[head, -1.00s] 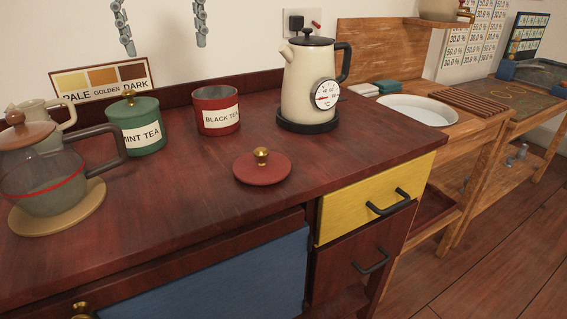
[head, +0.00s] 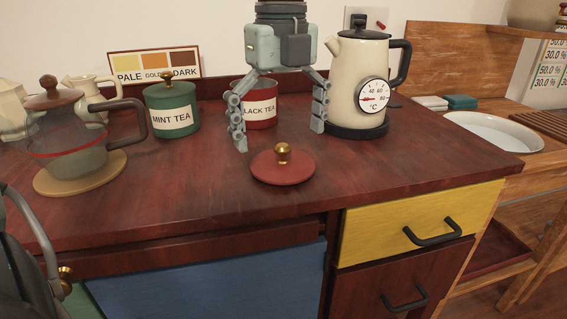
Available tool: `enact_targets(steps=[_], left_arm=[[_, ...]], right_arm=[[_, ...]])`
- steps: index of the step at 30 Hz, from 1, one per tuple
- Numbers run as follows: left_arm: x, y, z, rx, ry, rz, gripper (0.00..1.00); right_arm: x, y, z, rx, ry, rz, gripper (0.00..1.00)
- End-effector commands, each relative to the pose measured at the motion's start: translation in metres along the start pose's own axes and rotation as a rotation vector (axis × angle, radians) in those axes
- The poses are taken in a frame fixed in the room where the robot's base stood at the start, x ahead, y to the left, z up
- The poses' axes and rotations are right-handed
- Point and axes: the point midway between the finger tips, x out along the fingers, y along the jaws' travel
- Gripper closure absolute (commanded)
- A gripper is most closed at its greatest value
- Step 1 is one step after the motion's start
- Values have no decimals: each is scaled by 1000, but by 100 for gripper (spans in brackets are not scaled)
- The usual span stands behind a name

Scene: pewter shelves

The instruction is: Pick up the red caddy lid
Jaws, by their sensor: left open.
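The red caddy lid (head: 283,170) lies flat on the dark red-brown countertop (head: 200,205), its brass knob (head: 283,151) facing up. The red BLACK TEA caddy (head: 262,119) stands behind it without a lid and is partly hidden by my gripper. My left gripper (head: 280,140) points down with its fingers spread wide, above and behind the lid, apart from it and empty. Its left finger hangs in front of the caddy. Its right finger hangs between the caddy and the kettle. My right gripper does not show.
A cream kettle (head: 358,65) with a temperature dial stands close to the right finger. A lidded green MINT TEA caddy (head: 172,110) and a glass teapot (head: 70,150) stand at the left. The counter left of the lid is clear.

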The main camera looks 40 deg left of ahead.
Motion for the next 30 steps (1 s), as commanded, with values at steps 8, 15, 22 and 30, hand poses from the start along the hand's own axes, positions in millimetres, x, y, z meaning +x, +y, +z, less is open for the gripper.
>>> enact_targets(steps=[8, 15, 22, 30], left_arm=[[22, 0, 0, -1, -1, -2, 0], [21, 0, 0, -1, -1, -2, 11], [21, 0, 1, -1, -1, -2, 40], [22, 0, 0, -1, -1, -1, 73]], right_arm=[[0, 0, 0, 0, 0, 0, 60], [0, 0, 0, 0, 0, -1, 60], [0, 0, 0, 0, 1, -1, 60], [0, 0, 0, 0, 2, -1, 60]])
